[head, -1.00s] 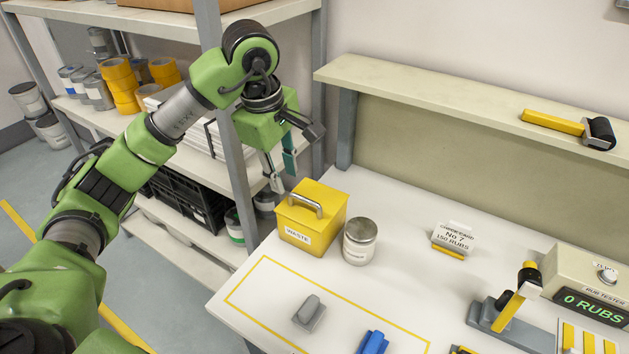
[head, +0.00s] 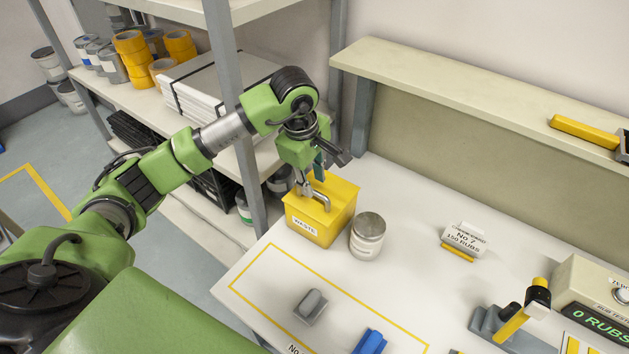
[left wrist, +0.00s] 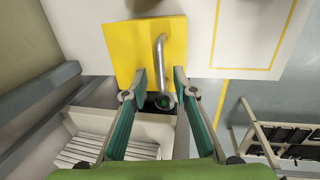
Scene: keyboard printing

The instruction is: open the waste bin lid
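The waste bin (head: 315,222) is a yellow box with a "WASTE" label, standing on the white worktable near its left back corner. Its yellow lid (head: 343,190) looks shut and carries a silver bar handle (head: 324,201). My left gripper (head: 312,186) is right above the lid, fingers pointing down at the handle and partly hiding it. In the left wrist view the two teal-padded fingers (left wrist: 160,74) are apart, one on each side of the handle (left wrist: 161,58), with gaps showing. The lid (left wrist: 130,42) fills the top middle there. My right gripper is out of view.
A labelled metal can (head: 368,236) stands close to the bin's right. A grey shelf post (head: 245,170) rises left of my gripper. A raised shelf (head: 450,85) runs along the back wall. A grey block (head: 311,307) lies in front on the table.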

